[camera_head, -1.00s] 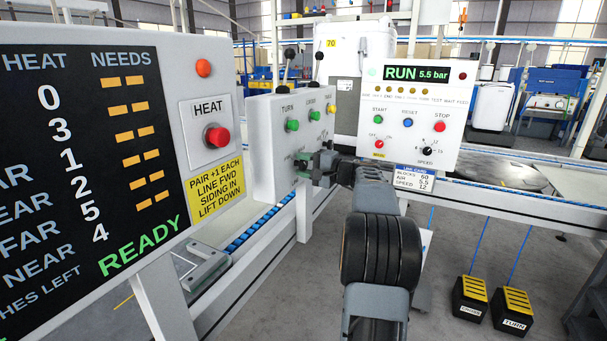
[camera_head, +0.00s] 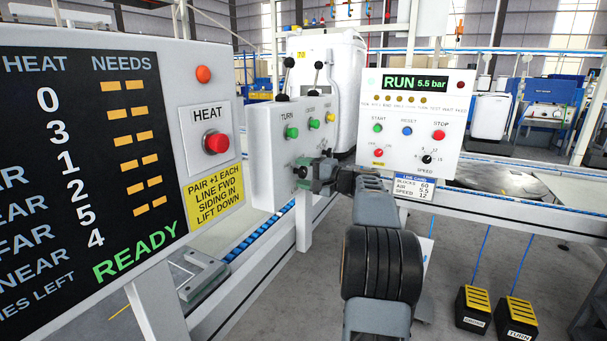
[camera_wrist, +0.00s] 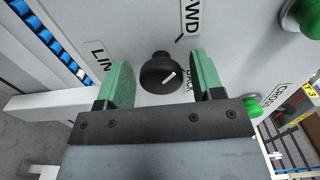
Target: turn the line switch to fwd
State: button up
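The line switch is a round black knob (camera_wrist: 160,74) with a short white mark, on a grey panel in the wrist view. The mark slants up to the right. A "FWD" label (camera_wrist: 187,18) is above right of the knob, a partly hidden "BACK" label (camera_wrist: 183,83) right of it, and a "LINE" label (camera_wrist: 103,62), cut by a finger, on the left. My gripper (camera_wrist: 161,70) has green fingers, open, one on each side of the knob with gaps showing. In the head view, my gripper (camera_head: 316,174) is at the lower part of this panel (camera_head: 264,150).
Green buttons (camera_head: 292,132) and two black-knobbed levers (camera_head: 289,62) are on the same panel. The heat board (camera_head: 90,170), with a red button (camera_head: 216,142), stands close on the left. The run panel (camera_head: 450,130) is behind on the right. Foot pedals (camera_head: 516,318) are on the floor.

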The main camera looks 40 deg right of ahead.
jog(key=shift+o, duration=0.2)
jog(key=p+v, duration=0.2)
jog(key=v, duration=1.2)
jog(key=shift+p, duration=0.4)
jog(key=shift+w+a, duration=0.1)
